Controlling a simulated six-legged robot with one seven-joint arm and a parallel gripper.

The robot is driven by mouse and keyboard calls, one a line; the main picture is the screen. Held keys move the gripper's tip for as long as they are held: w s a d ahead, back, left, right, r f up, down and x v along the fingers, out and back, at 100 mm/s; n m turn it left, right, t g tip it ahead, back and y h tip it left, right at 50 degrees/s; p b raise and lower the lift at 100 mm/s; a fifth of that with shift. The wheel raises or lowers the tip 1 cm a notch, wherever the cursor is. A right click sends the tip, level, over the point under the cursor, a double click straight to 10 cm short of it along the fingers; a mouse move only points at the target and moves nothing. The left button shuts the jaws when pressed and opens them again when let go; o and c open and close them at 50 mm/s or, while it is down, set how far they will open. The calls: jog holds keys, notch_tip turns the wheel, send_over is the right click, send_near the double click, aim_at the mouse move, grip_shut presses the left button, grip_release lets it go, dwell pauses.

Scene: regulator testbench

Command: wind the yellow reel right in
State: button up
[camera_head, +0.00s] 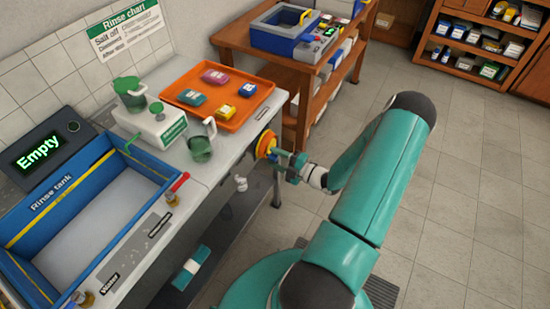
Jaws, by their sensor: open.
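The yellow reel (266,143) is a round yellow and orange piece on the front edge of the grey bench, to the right of the rinse tank. My gripper (281,157) is right in front of the reel, with its fingers towards it. The jaws are open. The fingertips overlap the reel's lower right side in the picture, and I cannot tell whether they touch it. My arm reaches in from the right and hides nothing of the reel's upper left side.
A blue rinse tank (84,150) with a display reading "Empty" (40,151) is at the left. An orange tray (240,112) with several small coloured blocks and a green jug (201,147) are on the bench. A wooden table (232,38) stands behind. The floor at right is clear.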

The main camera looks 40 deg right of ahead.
jog(key=v, duration=1.3)
jog(key=shift+a+r, duration=0.1)
jog(key=shift+r, duration=0.05)
jog(key=w+a+r+n+g+y, duration=0.25)
jog(key=a+r+n+g, duration=0.55)
jog(key=n, duration=0.6)
jog(key=w+a+r+n+g+y, duration=0.1)
jog(key=w+a+r+n+g, duration=0.2)
jog(key=a+r+n+g, duration=0.6)
jog(key=s+a+r+n+t+h, duration=0.2)
jog(key=s+a+r+n+h, duration=0.2)
jog(key=n, duration=1.1)
jog(key=s+a+r+n+t+h, duration=0.3)
jog(key=a+r+n, duration=0.7)
jog(key=r+n, duration=0.5)
jog(key=s+n+h, duration=0.1)
jog(key=h, duration=0.1)
jog(key=shift+a+t+h, duration=0.3)
jog(key=shift+a+h, duration=0.05)
